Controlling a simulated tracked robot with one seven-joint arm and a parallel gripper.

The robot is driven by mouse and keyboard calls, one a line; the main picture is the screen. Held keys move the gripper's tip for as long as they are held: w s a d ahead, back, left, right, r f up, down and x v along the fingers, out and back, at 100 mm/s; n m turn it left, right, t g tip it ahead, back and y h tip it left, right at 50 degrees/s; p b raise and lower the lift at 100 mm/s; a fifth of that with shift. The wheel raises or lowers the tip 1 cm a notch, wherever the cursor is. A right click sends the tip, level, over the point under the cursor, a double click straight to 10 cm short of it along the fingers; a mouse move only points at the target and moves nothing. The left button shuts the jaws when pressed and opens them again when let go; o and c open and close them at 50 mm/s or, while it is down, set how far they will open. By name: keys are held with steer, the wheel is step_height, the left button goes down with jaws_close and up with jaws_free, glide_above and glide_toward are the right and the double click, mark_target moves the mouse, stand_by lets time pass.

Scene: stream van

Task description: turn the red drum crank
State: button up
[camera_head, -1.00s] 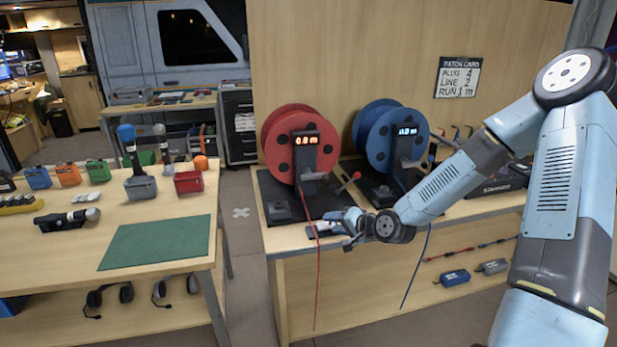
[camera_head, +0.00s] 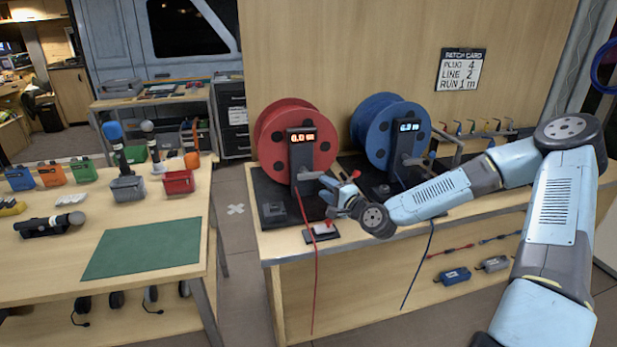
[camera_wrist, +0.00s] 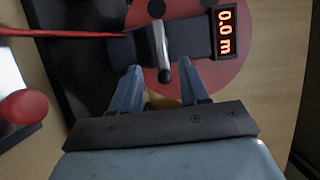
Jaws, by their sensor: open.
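The red drum (camera_head: 268,138) stands on the bench with a dark post and a lit "0.0 m" display (camera_head: 303,137) in front. Its grey crank (camera_head: 310,175) sits low on the post. In the wrist view, the crank (camera_wrist: 160,48) points down the picture, with its rounded end between my fingertips. My gripper (camera_head: 335,186) is just right of and below the crank, open and empty. It also shows in the wrist view (camera_wrist: 161,72), a finger to each side of the crank end. I see gaps beside both fingers; whether the tips reach around the handle in depth is unclear.
The blue drum (camera_head: 375,130) stands right of the red one, behind my arm. A red knob (camera_wrist: 24,107) is close at the left of the wrist view. A red cable (camera_head: 314,270) hangs over the bench front.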

mark_target(309, 178)
steer(key=x, duration=1)
steer(key=shift+s+a, duration=0.15)
steer(key=shift+a, duration=0.1)
steer(key=shift+d, duration=0.1)
jaws_close()
